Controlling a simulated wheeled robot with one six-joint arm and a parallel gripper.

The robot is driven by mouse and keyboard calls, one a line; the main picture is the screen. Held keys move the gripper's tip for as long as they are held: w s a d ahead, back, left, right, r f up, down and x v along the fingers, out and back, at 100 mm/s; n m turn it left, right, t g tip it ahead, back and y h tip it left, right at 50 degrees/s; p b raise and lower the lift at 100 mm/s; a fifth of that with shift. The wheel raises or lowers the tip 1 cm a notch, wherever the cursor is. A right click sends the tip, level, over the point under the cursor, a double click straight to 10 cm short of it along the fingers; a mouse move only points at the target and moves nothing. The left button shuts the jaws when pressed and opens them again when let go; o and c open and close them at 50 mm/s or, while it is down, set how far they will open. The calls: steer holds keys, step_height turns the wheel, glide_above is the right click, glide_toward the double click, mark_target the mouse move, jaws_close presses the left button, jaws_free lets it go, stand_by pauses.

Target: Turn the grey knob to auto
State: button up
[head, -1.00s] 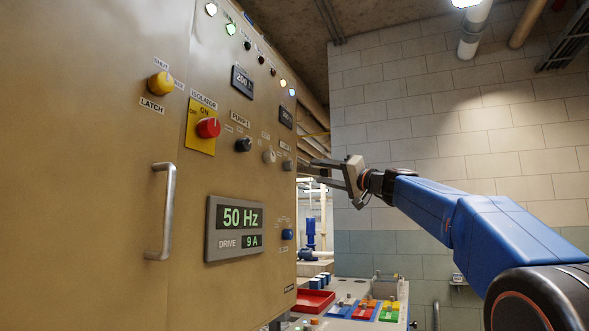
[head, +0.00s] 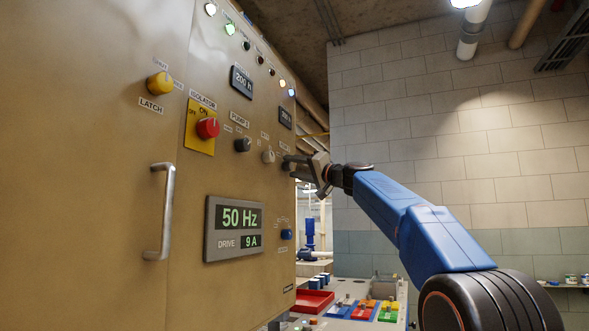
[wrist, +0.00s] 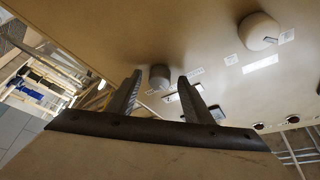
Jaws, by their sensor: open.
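The grey knob (wrist: 160,76) sits on the tan panel and shows in the wrist view between and just beyond my fingertips. Its pointer and the words of its small labels cannot be read. My gripper (wrist: 160,83) is open, with one finger to each side of the knob in that view; I see no clear contact. In the head view my gripper (head: 291,166) is at the panel's right edge, and its fingers largely hide the grey knob there.
A beige knob (head: 268,156) is close beside, also in the wrist view (wrist: 258,31). A handle (head: 162,210) sticks out at left.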

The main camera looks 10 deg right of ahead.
steer(key=c, duration=1.1)
steer(key=shift+o, duration=0.2)
steer(key=shift+m, duration=0.6)
steer(key=m+h, duration=0.2)
steer(key=m, duration=0.1)
steer(key=shift+r+m, duration=0.2)
steer(key=shift+m, duration=0.1)
steer(key=shift+r+m+g+h, duration=0.1)
steer(key=shift+m+g+h, duration=0.3)
steer(key=shift+m, duration=0.7)
steer(key=shift+r+m+g+h, duration=0.1)
steer(key=shift+m+g+h, duration=0.25)
steer(key=shift+m, duration=0.75)
steer(key=shift+m+g, duration=0.25)
steer(key=shift+m, duration=0.05)
steer(key=shift+a, duration=0.1)
